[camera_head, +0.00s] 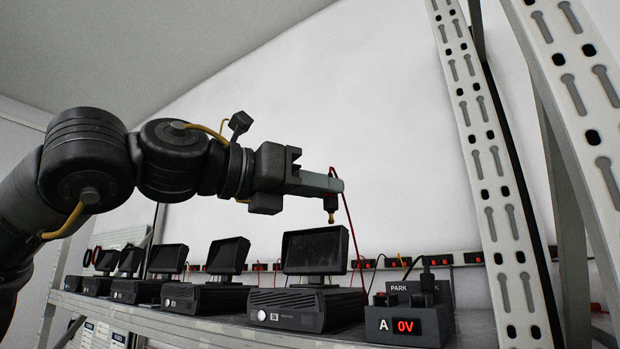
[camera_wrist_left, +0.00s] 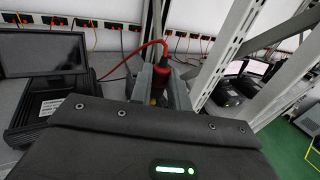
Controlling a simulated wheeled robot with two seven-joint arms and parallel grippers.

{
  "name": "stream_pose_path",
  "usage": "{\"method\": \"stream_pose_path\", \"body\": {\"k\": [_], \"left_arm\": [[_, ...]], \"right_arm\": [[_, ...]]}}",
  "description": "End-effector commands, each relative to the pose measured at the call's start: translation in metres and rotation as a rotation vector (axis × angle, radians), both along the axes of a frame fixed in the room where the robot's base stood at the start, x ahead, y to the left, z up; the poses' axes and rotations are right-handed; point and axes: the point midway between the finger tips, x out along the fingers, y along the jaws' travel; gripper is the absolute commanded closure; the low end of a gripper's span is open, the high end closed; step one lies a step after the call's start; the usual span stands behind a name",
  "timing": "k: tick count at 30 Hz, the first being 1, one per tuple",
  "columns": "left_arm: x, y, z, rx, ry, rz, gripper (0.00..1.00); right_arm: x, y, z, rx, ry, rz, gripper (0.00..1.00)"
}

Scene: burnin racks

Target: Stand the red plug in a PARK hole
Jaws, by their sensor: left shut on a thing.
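My left gripper (camera_head: 326,183) comes in from the left, high above the shelf, and is shut on the red plug (camera_wrist_left: 163,76). In the head view the plug's body is mostly hidden by the fingers; its brass tip (camera_head: 331,204) points down below them. A red cable (camera_head: 350,222) runs from the plug's top down toward the shelf. The PARK block (camera_head: 400,287) stands low at the right, behind a dark box (camera_head: 375,325) marked A with a red 0V display. The PARK holes cannot be made out. My right gripper is not in view.
A row of black units with small screens (camera_head: 315,250) lines the shelf (camera_head: 220,328). A socket strip (camera_head: 470,258) with cables runs along the back wall. Perforated uprights (camera_head: 485,160) stand at the right. The air around the plug is clear.

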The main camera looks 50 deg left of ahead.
Motion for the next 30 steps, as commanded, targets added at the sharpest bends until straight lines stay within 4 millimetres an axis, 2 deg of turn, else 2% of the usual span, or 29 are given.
{"method": "stream_pose_path", "body": {"k": [1,2,9,12,15,18,20,24,30], "left_arm": [[0.016,0.004,0.004,-0.004,0.009,-0.01,0.97],[0.025,0.006,0.003,-0.005,0.009,-0.018,0.97],[0.123,0.015,-0.023,-0.009,0.014,-0.1,0.97],[0.152,0.017,-0.035,-0.009,0.009,-0.119,0.97],[0.172,0.019,-0.043,-0.006,0.006,-0.126,0.97],[0.185,0.02,-0.04,-0.002,0.001,-0.121,0.97],[0.182,0.018,-0.034,0.001,-0.007,-0.106,0.97],[0.183,0.022,-0.027,-0.001,-0.004,-0.08,0.97],[0.183,0.023,-0.029,-0.002,-0.003,-0.078,0.97]], "right_arm": [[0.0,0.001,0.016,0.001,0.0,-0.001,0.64],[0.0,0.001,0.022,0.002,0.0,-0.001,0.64],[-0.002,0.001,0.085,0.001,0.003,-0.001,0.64],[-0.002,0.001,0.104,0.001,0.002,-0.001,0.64],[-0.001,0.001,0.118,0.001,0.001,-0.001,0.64],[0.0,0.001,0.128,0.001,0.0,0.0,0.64],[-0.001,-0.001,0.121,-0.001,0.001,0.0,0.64],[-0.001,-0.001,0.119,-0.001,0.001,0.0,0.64],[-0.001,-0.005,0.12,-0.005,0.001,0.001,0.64]]}}
